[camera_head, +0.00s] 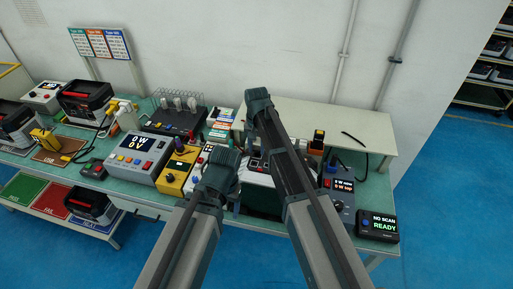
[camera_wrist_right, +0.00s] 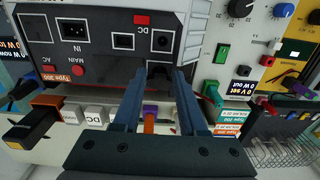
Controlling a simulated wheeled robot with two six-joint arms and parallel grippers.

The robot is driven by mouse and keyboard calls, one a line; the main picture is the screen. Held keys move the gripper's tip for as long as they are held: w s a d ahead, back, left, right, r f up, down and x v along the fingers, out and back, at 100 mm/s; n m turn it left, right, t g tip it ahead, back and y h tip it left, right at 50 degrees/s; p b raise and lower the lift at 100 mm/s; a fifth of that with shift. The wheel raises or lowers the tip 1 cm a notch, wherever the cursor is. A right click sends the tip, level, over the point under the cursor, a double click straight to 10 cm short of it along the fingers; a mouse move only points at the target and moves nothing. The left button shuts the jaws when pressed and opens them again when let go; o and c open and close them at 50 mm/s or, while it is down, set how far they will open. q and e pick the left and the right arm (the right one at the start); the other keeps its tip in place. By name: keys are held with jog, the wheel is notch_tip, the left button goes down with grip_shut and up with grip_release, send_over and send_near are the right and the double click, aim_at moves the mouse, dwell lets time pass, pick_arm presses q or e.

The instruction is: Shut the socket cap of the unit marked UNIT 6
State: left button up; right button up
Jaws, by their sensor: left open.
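A dark unit (camera_wrist_right: 100,45) with a pale casing fills the upper left of the right wrist view. No UNIT 6 mark is readable, and I cannot tell which part is the socket cap. My right gripper (camera_wrist_right: 158,74) is open, its two blue fingers apart in front of the panel's lower edge. In the head view my arms hide much of the unit. My left gripper (camera_head: 237,206) is open, partly hidden beside its arm.
The green bench (camera_head: 140,190) is crowded. A power supply (camera_head: 138,152) reading 0 W and 0 V and a yellow instrument (camera_head: 176,170) stand left of my arms. A scanner display (camera_head: 378,226) reading READY stands at the right corner. A beige shelf (camera_head: 350,130) lies behind.

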grip_shut()
jog(key=shift+s+f+t+b, duration=0.3)
jog(key=shift+s+t, duration=0.1)
jog(key=shift+s, duration=0.1)
jog(key=shift+s+a+f+t+h+b, duration=0.15)
jog(key=shift+s+f+t+h+b, duration=0.15)
jog(key=shift+t+b, duration=0.2)
jog(key=shift+s+a+f+t+h+b, duration=0.15)
jog(key=shift+f+t+h+b, duration=0.2)
jog(key=shift+t+b, duration=0.4)
jog(key=shift+t, duration=0.25)
jog(key=shift+r, duration=0.15)
jog(key=shift+w, duration=0.2)
jog(key=o, duration=0.7)
grip_release()
jog(key=shift+c, duration=0.2)
